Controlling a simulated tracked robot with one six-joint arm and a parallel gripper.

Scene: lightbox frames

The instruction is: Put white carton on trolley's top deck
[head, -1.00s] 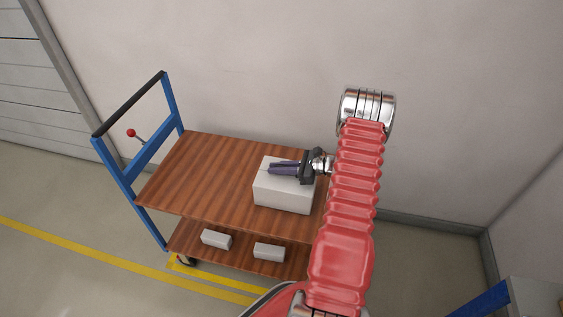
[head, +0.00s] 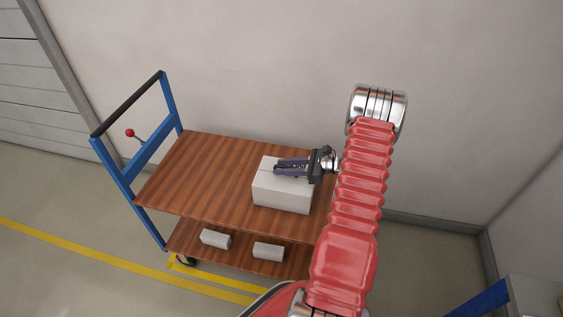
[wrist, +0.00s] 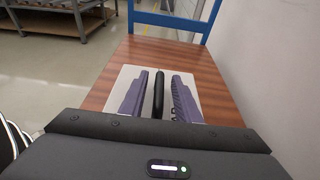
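The white carton (head: 282,197) sits on the wooden top deck (head: 215,165) of the trolley, toward the deck's right end. My gripper (head: 277,167) is over the carton's top face, coming from the right. Its two purple fingers are apart. In the wrist view the fingers (wrist: 159,92) lie over the carton (wrist: 126,76), with a dark bar between them; I cannot tell whether the bar belongs to the gripper or the carton. The carton is wider than the fingers' spread. The wooden deck (wrist: 165,50) stretches beyond it.
The lower deck (head: 190,247) holds two small grey blocks (head: 215,239) (head: 268,252). The blue trolley handle (head: 128,172) stands at the left, with a red knob (head: 130,133) beside it. A wall is behind. The top deck's left part is clear.

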